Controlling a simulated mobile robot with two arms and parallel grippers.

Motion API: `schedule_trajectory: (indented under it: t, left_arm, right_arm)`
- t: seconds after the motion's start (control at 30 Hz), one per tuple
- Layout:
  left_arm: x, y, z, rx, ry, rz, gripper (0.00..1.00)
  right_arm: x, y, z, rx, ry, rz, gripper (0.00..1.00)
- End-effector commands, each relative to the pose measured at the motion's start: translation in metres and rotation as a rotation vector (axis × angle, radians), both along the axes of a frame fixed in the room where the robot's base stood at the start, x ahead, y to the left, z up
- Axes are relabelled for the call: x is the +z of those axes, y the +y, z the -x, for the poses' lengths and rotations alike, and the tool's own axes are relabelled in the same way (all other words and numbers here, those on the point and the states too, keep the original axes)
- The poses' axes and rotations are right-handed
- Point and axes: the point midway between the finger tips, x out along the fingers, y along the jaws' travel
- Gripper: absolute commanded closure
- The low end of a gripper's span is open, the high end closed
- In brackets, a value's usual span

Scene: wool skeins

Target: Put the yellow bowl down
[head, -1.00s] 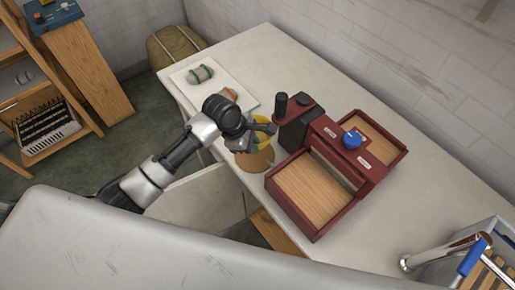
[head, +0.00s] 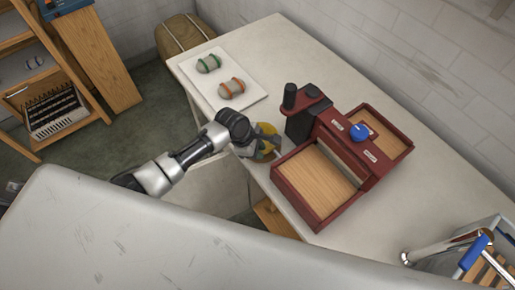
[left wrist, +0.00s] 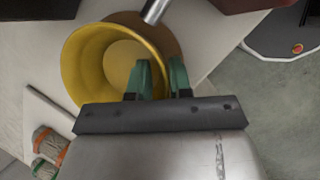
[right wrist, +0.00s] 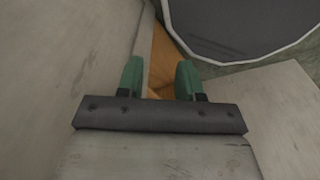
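The yellow bowl (head: 266,129) is at the table's near edge, left of the red wooden machine. In the left wrist view the bowl (left wrist: 85,70) shows its open inside. My left gripper (left wrist: 163,78) is shut on its right-hand wall, one finger inside and one outside. In the head view my left gripper (head: 252,146) partly covers the bowl. A brown round patch (left wrist: 172,45) shows under and beside the bowl. I cannot tell whether the bowl touches it. My right gripper (right wrist: 162,80) is open and empty; it is not seen in the head view.
The red machine (head: 320,215) with a blue knob (head: 359,132) stands close to the bowl; a metal rod (left wrist: 155,10) reaches near its rim. A white board (head: 252,99) holds a green-banded skein (head: 208,64) and an orange-banded skein (head: 231,88). The far table corner is clear.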

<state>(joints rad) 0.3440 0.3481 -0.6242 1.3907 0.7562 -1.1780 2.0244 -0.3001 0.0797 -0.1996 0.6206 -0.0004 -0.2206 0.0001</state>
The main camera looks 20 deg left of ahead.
Motion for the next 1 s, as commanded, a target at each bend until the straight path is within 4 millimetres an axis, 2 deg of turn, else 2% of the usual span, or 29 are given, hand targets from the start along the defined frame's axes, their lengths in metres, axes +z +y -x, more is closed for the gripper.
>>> schedule_trajectory:
  t: [0.03,0.1,0.47,0.57,1.0]
  left_arm:
    - [0.000,0.000,0.000,0.000,0.000,0.000,0.72]
    - [0.000,0.000,0.000,0.000,0.000,0.000,0.62]
    - [0.005,0.001,0.000,-0.001,-0.002,0.000,0.62]
    - [0.016,0.005,0.002,-0.001,-0.003,0.002,0.62]
    - [0.095,0.038,0.015,-0.001,-0.003,0.001,0.62]
  right_arm:
    - [0.000,0.000,0.000,0.000,0.000,0.000,0.64]
    - [0.000,0.000,0.000,0.000,0.000,0.000,0.64]
    - [0.000,0.000,0.000,0.000,0.000,0.000,0.64]
    - [0.001,0.000,0.000,0.000,0.000,0.000,0.64]
    - [-0.001,0.000,0.000,0.000,-0.001,-0.001,0.64]
